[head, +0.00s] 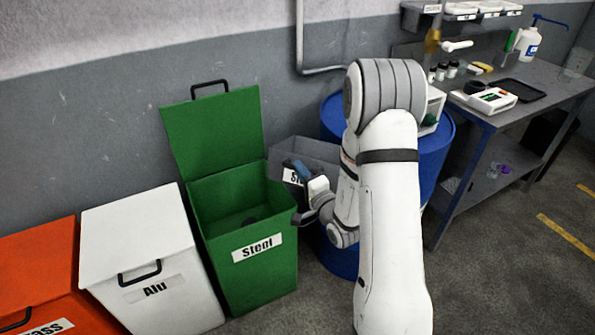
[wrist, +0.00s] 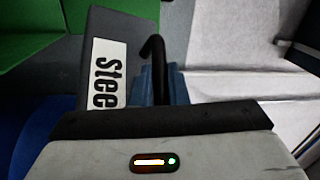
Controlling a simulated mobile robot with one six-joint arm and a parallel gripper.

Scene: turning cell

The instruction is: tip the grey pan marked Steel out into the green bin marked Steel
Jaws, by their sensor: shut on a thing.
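The green bin marked Steel (head: 263,275) stands on the floor with its lid (head: 213,130) up against the wall. A small dark patch shows inside it. The grey pan marked Steel (head: 318,152) is in the air just right of the bin's opening, in front of the blue drum. It looks about level; its contents cannot be made out. My gripper (head: 302,172) is shut on the pan's handle. In the wrist view the blue fingers (wrist: 161,86) close around the black handle (wrist: 156,62), and the grey pan (wrist: 104,28) shows its label beside them.
A closed white Alu bin (head: 140,235) and an orange bin (head: 40,265) stand left of the green one. Blue drums (head: 433,155) stand behind my arm. A workbench (head: 540,90) with bottles and trays is at the right. The floor at the lower right is clear.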

